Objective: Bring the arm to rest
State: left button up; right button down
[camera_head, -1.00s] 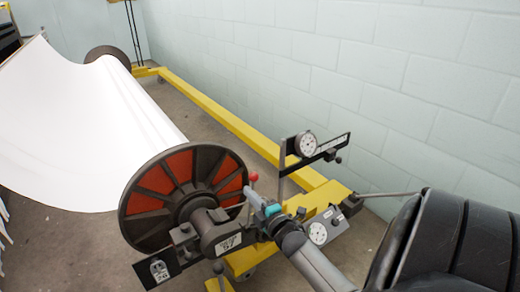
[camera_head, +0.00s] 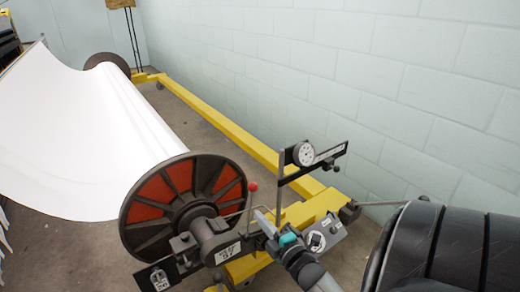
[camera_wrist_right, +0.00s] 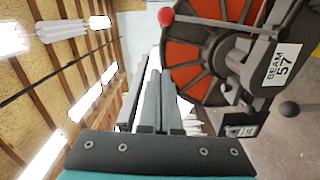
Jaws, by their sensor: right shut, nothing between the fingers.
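My right gripper (camera_head: 262,218), with grey fingers and a teal band, is in front of the beam's end hardware in the head view, right of the flanged wheel. Its fingers are shut and empty; they also show in the right wrist view (camera_wrist_right: 155,95), pointing up beside the wheel. My left gripper is in neither view. The warp beam's end wheel (camera_head: 152,206) is dark with red panels and also shows in the right wrist view (camera_wrist_right: 187,60). White warp sheet (camera_head: 80,140) runs from the beam. The gripper hides part of the hardware behind it.
A red ball knob (camera_head: 252,187) stands close by the gripper and also shows in the right wrist view (camera_wrist_right: 166,16). A dial gauge (camera_head: 303,154) sits on a black bar. A yellow frame (camera_head: 225,125) runs along the pale block wall (camera_head: 400,60). Bare floor lies between them.

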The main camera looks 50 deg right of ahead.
jog(key=shift+f, duration=0.1)
jog(key=s+a+f+m+g+y+p, duration=0.1)
jog(key=s+a+f+m+g, duration=0.3)
jog(key=f, duration=0.6)
jog(key=s+a+f+m+g+y+p, duration=0.25)
jog(key=a+f, duration=0.35)
jog(key=f, duration=0.3)
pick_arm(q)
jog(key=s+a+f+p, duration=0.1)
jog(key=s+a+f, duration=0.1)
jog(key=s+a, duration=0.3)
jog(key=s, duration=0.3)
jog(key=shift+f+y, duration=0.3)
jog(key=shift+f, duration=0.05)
pick_arm(e)
jog(key=s+a+f+m+g, duration=0.1)
jog(key=s+a+f+g, duration=0.2)
jog(key=s, duration=0.4)
jog(key=s+a+f+m+g, duration=0.2)
jog(key=s+a+f, duration=0.1)
jog(key=s, duration=0.4)
jog(key=s+a+f+m+g, duration=0.1)
jog(key=s+a+f+g, duration=0.2)
jog(key=s+f, duration=0.2)
jog(key=shift+s+a+f+m+g+y, duration=0.15)
jog(key=shift+s+f+m+g+y, duration=0.25)
jog(key=shift+s, duration=0.85)
